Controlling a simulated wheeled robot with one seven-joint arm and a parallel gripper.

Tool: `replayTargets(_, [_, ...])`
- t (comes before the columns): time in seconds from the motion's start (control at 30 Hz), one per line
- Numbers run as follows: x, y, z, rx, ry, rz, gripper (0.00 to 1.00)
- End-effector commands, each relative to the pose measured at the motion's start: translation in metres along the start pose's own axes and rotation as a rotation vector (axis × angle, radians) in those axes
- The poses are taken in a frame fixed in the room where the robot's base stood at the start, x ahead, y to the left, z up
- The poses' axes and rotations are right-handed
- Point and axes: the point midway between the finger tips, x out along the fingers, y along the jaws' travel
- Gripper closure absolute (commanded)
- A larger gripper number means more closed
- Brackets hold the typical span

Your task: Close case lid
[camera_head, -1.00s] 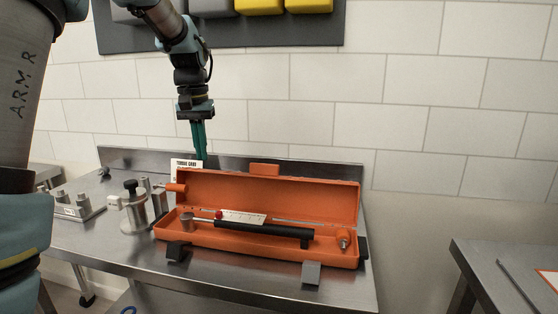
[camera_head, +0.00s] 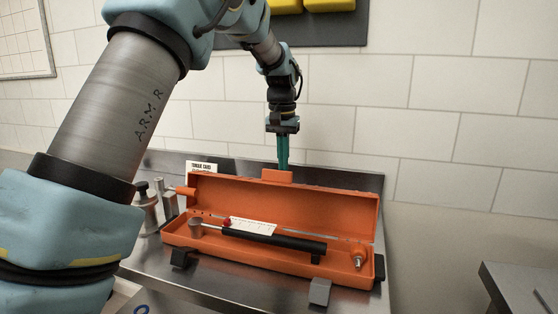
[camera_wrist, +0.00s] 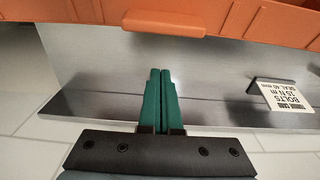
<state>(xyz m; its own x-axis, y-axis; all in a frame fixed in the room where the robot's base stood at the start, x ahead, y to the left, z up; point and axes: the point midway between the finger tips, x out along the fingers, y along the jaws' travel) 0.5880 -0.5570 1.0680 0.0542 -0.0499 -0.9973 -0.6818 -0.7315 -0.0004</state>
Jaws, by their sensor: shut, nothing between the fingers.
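The orange case (camera_head: 280,262) lies on the steel bench with its lid (camera_head: 300,204) standing open at the back. Inside is a torque wrench with a black handle (camera_head: 275,238), a white paper tag (camera_head: 250,226) and an orange-and-metal piece (camera_head: 358,255) at the right end. My gripper (camera_head: 283,168) is shut and empty, its green fingers pointing down behind the lid, near the lid's orange handle tab (camera_head: 291,176). In the wrist view the shut fingers (camera_wrist: 160,78) point toward the lid's tab (camera_wrist: 164,22), with a gap between. The fingertips look partly hidden behind the tab in the head view.
A steel backsplash (camera_head: 335,178) runs behind the case, below a tiled wall. A white sign card (camera_wrist: 280,95) stands behind the lid's left end. Metal fixtures (camera_head: 147,208) stand left of the case. Another bench (camera_head: 520,285) is at the right.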

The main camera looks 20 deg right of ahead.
Motion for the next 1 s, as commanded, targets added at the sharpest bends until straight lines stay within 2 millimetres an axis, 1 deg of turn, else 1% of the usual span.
replayTargets(0.03, [0.004, 0.000, 0.002, 0.000, -0.001, 0.000, 1.00])
replayTargets(0.07, [-0.002, 0.000, 0.008, 0.000, 0.001, 0.001, 1.00])
replayTargets(0.2, [-0.007, 0.000, 0.026, 0.000, 0.001, 0.001, 1.00])
replayTargets(0.33, [-0.009, 0.000, 0.035, 0.000, 0.000, 0.001, 1.00])
replayTargets(0.5, [-0.009, 0.000, 0.038, 0.000, 0.001, 0.000, 1.00])
replayTargets(0.77, [-0.009, 0.000, 0.038, 0.000, 0.002, 0.000, 1.00])
replayTargets(1.0, [-0.010, 0.006, 0.035, 0.001, 0.040, 0.000, 1.00])
